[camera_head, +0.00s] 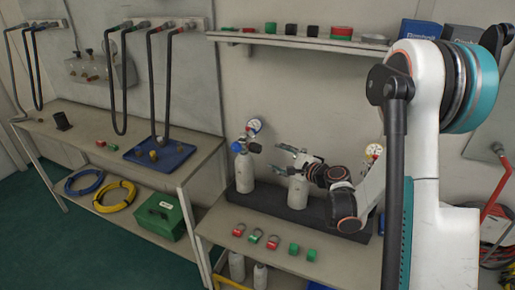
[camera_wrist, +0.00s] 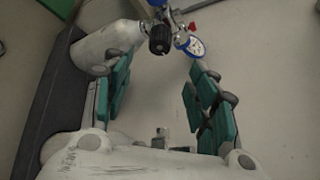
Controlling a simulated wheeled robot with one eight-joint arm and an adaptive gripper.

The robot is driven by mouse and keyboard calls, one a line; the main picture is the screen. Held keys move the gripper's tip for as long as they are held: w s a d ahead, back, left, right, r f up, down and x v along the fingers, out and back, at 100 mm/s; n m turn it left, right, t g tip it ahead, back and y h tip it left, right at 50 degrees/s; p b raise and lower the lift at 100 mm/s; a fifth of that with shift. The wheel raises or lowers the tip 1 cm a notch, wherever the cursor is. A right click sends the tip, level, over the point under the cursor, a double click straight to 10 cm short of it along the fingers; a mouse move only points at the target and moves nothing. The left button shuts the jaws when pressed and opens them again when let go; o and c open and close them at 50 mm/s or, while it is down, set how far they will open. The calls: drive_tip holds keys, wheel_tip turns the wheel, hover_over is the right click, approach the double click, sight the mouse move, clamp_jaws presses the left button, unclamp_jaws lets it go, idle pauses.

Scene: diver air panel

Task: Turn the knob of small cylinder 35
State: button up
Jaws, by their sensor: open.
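I cannot read which one is 35. My gripper (camera_head: 280,160) is open and empty, pointing left toward the first cylinder's valve. In the wrist view, a white cylinder (camera_wrist: 105,43), a black knob (camera_wrist: 160,40) and a blue-rimmed gauge (camera_wrist: 193,46) lie beyond the open teal-padded fingers of my gripper (camera_wrist: 160,78).
The dark rack (camera_head: 272,206) sits at the back of the bench. Another gauge (camera_head: 374,151) shows beside my arm. Red and green fittings (camera_head: 273,242) lie in front of the rack. A shelf (camera_head: 300,40) runs above. A blue tray (camera_head: 180,158) lies on the left bench.

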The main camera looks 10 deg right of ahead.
sight(260, 150)
drive_tip(key=b+x, duration=0.3)
drive_tip(key=x, duration=1)
drive_tip(key=shift+w+f+b, duration=0.15)
drive_tip(key=shift+w+b, duration=0.15)
drive_tip(key=shift+b, duration=0.05)
drive_tip(key=c, duration=1)
